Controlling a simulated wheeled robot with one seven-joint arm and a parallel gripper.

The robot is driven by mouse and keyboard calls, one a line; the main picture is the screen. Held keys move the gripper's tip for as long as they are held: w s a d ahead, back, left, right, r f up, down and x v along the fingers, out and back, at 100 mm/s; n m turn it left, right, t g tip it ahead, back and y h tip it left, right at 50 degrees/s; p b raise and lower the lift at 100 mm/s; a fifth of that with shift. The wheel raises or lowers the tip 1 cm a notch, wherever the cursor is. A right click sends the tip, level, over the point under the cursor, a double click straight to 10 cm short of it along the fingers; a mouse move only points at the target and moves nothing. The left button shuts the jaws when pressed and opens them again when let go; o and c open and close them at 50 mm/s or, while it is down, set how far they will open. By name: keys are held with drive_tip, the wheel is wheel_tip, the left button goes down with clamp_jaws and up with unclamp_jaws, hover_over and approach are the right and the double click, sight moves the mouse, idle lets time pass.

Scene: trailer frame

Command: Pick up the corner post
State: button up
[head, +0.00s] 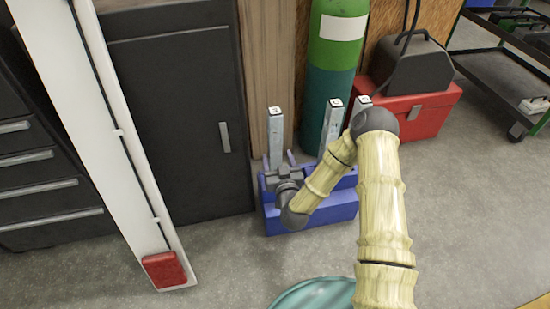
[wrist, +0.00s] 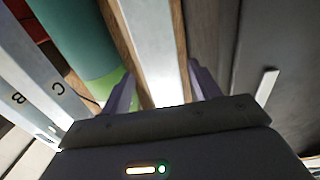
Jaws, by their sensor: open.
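Several light metal posts stand upright in a blue bin (head: 330,213): a left post (head: 275,138), a middle post (head: 331,127) and a right post (head: 362,104), each with a marked white top. Which one is the corner post I cannot tell from the labels. My gripper (head: 278,160) is open at the left post. In the wrist view, its two purple fingers (wrist: 162,75) stand either side of that post (wrist: 150,40), with gaps visible. Two other posts show at left there, marked B and C (wrist: 45,88). The left post's lower part is hidden by my gripper.
A green gas cylinder (head: 335,70) and a red toolbox (head: 430,112) stand behind and right of the bin. A dark cabinet (head: 175,120) and a white upright beam (head: 125,140) are at left. A teal round object (head: 315,294) is at the front. Floor at right is clear.

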sight(277, 159)
drive_tip(key=b+x, duration=0.1)
drive_tip(key=x, duration=0.1)
drive_tip(key=b+x, duration=0.2)
drive_tip(key=shift+f, duration=0.25)
drive_tip(key=shift+w+a+r, duration=0.2)
drive_tip(key=shift+w, duration=0.25)
drive_tip(key=shift+c, duration=0.4)
clamp_jaws()
drive_tip(key=shift+r, duration=0.15)
